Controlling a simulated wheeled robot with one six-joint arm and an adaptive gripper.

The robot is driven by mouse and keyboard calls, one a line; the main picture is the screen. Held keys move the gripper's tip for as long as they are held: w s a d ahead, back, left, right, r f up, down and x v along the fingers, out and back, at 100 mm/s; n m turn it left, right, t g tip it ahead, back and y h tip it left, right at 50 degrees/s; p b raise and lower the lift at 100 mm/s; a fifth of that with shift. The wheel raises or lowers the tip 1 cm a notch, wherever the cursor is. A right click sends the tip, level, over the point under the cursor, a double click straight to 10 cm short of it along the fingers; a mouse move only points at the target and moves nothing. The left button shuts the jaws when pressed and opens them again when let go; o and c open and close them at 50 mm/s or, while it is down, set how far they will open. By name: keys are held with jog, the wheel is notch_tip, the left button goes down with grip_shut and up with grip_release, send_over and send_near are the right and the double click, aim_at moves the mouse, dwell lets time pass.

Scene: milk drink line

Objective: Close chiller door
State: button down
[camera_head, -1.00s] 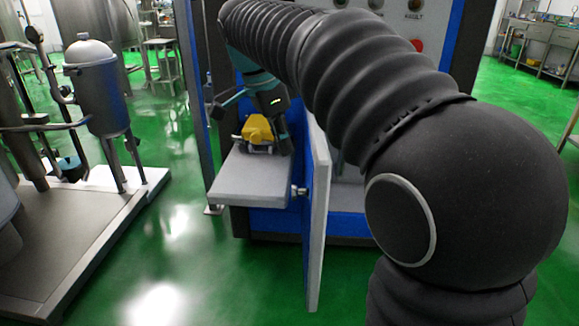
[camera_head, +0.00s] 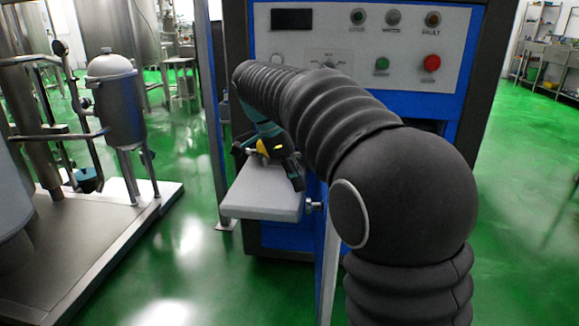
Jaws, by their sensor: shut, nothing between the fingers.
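The chiller (camera_head: 364,45) is a blue and grey cabinet with a control panel, ahead of me. Its door (camera_head: 330,262) stands open, seen nearly edge-on as a narrow upright panel projecting towards me, right of the shelf. A small knob (camera_head: 314,206) shows on its left side. My arm covers much of the door's upper part and the opening behind. My gripper (camera_head: 283,158) is dark, pointing down over the shelf, left of the door. It is shut and empty. Its fingertips are partly hidden, and I cannot tell if it touches anything.
A grey shelf (camera_head: 258,194) juts out left of the door, with a yellow object (camera_head: 262,149) above it, partly hidden by my gripper. A steel vessel (camera_head: 118,105) on a skid stands at the left. Green floor is clear at the front left and right.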

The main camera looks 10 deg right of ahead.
jog(key=d, duration=0.2)
jog(key=s+d, duration=0.1)
jog(key=d, duration=0.1)
jog(key=shift+d+f, duration=0.1)
jog(key=shift+f, duration=0.3)
jog(key=shift+d, duration=0.1)
